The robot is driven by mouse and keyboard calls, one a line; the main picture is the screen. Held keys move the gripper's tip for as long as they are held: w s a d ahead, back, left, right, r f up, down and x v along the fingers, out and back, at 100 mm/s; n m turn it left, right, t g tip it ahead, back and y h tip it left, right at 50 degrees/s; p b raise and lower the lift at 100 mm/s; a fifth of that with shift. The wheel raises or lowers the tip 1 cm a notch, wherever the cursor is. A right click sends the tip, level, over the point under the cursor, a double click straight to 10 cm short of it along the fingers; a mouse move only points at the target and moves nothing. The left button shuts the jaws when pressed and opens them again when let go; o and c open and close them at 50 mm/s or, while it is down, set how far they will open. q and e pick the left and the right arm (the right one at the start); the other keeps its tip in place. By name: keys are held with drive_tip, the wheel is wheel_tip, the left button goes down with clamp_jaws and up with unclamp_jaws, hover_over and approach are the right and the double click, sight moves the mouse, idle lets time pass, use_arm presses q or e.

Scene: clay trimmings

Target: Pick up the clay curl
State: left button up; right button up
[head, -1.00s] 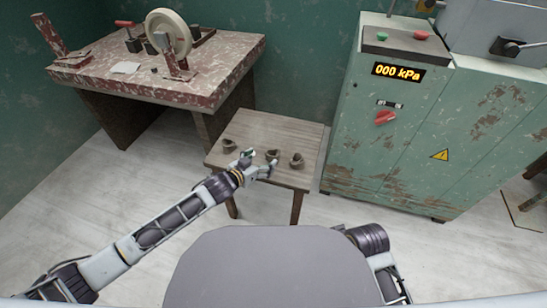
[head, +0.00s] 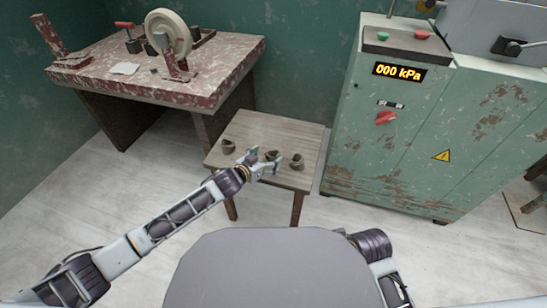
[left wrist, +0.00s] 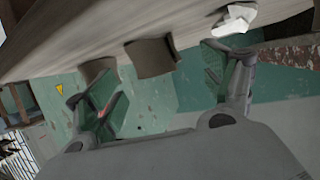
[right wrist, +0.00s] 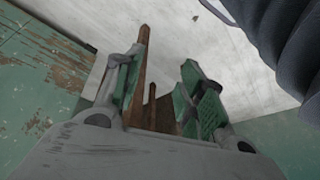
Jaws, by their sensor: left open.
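Three small grey-brown clay curls stand on the low wooden table (head: 262,125) in the head view: a left one (head: 228,146), a middle one (head: 271,155) and a right one (head: 297,161). My left gripper (head: 266,162) is open at the near side of the middle curl, its fingertips partly overlapping it in the picture. I cannot tell if they touch. In the left wrist view the open jaws (left wrist: 166,82) face the tabletop, with two brown curls (left wrist: 151,58) (left wrist: 97,68) beyond them and nothing between the pads. My right gripper (right wrist: 160,86) is open and empty, away from the table top.
A green cabinet (head: 375,150) with a pressure display stands right of the table. A red-and-white worn workbench (head: 190,82) with a wheel (head: 168,35) stands behind left. The back of the low table is clear.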

sight(269, 157)
use_arm(q)
drive_tip(key=b+x, duration=0.1)
drive_tip(key=x, duration=0.1)
drive_tip(key=shift+w+d+f, duration=0.15)
drive_tip(key=shift+d, duration=0.2)
drive_tip(key=shift+b+x, duration=0.55)
drive_tip(key=shift+x, duration=0.5)
use_arm(e)
drive_tip(key=shift+t+y, duration=0.4)
drive_tip(key=shift+w+a+f, duration=0.1)
drive_tip(key=shift+a+f, duration=0.15)
drive_tip(key=shift+f, duration=0.65)
drive_tip(key=shift+w+a+f, duration=0.15)
drive_tip(key=shift+a+f, duration=0.1)
drive_tip(key=shift+f, duration=0.65)
drive_tip(key=shift+w+a+f, duration=0.1)
drive_tip(key=shift+a+f, duration=0.15)
drive_tip(key=shift+f, duration=0.65)
use_arm(q)
drive_tip(key=c, duration=1.2)
